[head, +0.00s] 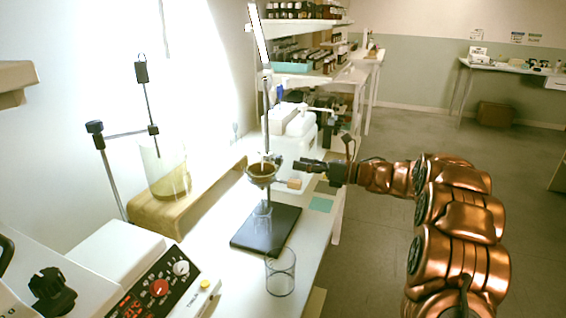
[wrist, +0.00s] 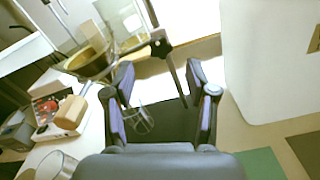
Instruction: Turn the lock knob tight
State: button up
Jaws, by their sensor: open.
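A stand has an upright metal rod (head: 266,120) on a dark base plate (head: 250,240). A small dark piece, apparently the lock knob (wrist: 160,47), sits on the rod in the wrist view, just beyond my fingertips; it is too small to tell how tight it is. A bowl-like brown holder (head: 262,174) with a wooden handle (head: 289,183) is beside the rod; the bowl (wrist: 90,62) and handle (wrist: 70,112) also show at left in the wrist view. My gripper (head: 303,164) is right of the rod, open and empty, its fingers (wrist: 160,75) spread toward the rod.
A small glass (head: 263,212) stands on the base plate and a beaker (head: 280,272) in front of it. A control box (head: 130,275) is at lower left. A wooden bench (head: 190,205) and white equipment (head: 293,125) stand close behind. The floor at right is free.

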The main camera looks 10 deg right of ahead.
jog(key=x, duration=0.6)
jog(key=shift+w+a+p, duration=0.15)
jog(key=shift+a+p, duration=0.05)
jog(key=shift+p, duration=0.15)
jog(key=shift+c, duration=0.2)
grip_shut()
